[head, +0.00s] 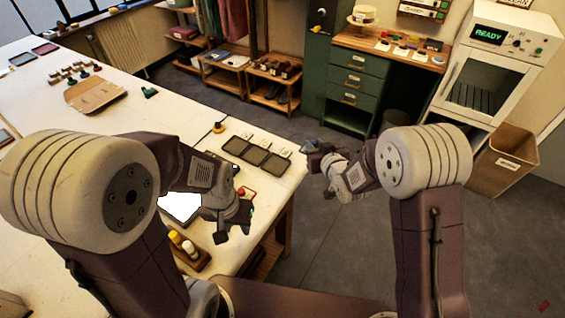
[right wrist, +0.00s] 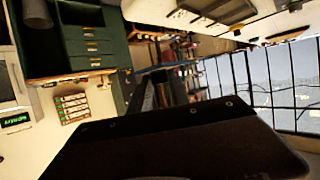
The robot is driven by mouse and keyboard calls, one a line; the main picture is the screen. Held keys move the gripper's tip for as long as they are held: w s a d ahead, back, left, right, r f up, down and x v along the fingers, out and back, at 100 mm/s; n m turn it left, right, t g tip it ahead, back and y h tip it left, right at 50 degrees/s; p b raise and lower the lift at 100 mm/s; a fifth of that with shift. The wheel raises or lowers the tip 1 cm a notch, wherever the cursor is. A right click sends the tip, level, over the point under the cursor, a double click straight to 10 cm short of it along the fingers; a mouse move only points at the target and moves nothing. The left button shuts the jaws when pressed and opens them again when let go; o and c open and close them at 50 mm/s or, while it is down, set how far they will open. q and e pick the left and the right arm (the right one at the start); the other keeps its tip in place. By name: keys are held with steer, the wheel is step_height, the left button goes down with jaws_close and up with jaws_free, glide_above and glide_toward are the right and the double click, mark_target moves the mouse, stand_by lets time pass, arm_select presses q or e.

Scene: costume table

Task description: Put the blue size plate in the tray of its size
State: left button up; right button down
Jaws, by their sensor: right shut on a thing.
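My right gripper (head: 316,152) is shut, in the air just past the table's right edge. A small dark blue-grey piece, which I take for the blue size plate (head: 322,146), shows at its fingertips; its label cannot be read. My left gripper (head: 235,232) looks open and empty, low over the table's near right edge.
A yellow-topped button (head: 218,127) stands behind the trays. A red-edged item (head: 248,193) and a bright white panel (head: 180,207) lie near my left gripper. Open floor (head: 345,240) lies right of the table.

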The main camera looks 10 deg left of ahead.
steer(key=p, duration=0.2)
glide_above(279, 166)
steer(key=f, duration=0.6)
steer(key=shift+s+d+f, duration=0.15)
steer(key=shift+d+f, duration=0.05)
steer(key=shift+f, duration=0.05)
steer(key=shift+a+f, duration=0.25)
step_height(279, 166, down, 4)
steer(key=shift+r+p, duration=0.25)
steer(key=shift+p, duration=0.2)
steer(key=shift+f, duration=0.3)
steer(key=shift+f+b, duration=0.2)
steer(key=shift+b, duration=0.1)
steer(key=c, duration=1.5)
jaws_free()
steer(key=shift+r, duration=0.1)
